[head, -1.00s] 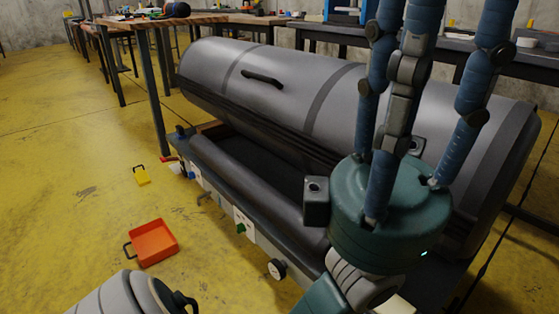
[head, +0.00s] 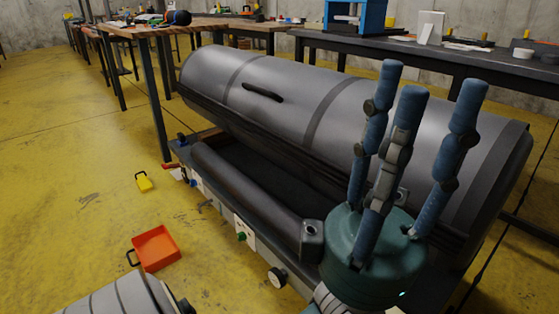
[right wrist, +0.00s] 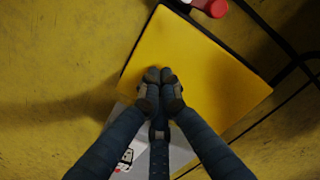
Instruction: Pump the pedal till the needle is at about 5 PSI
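A yellow square plate with a dark edge (right wrist: 195,58), which looks like the pedal, fills the middle of the right wrist view. My right gripper (right wrist: 161,78) has its three fingers drawn together, with nothing seen between them. The tips overlap the plate's near part; I cannot tell whether they touch it. My left gripper (head: 418,88) stands at the right of the head view, fingers upward, spread and empty, in front of the big grey cylinder. No readable gauge needle shows. The pedal cannot be made out in the head view.
A long grey machine with a hinged cylindrical lid (head: 330,95) stands in front. An orange tray (head: 156,248) and a small yellow object (head: 144,181) lie on the yellow floor. A red object (right wrist: 212,7) lies beyond the plate. Workbenches (head: 450,45) line the back.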

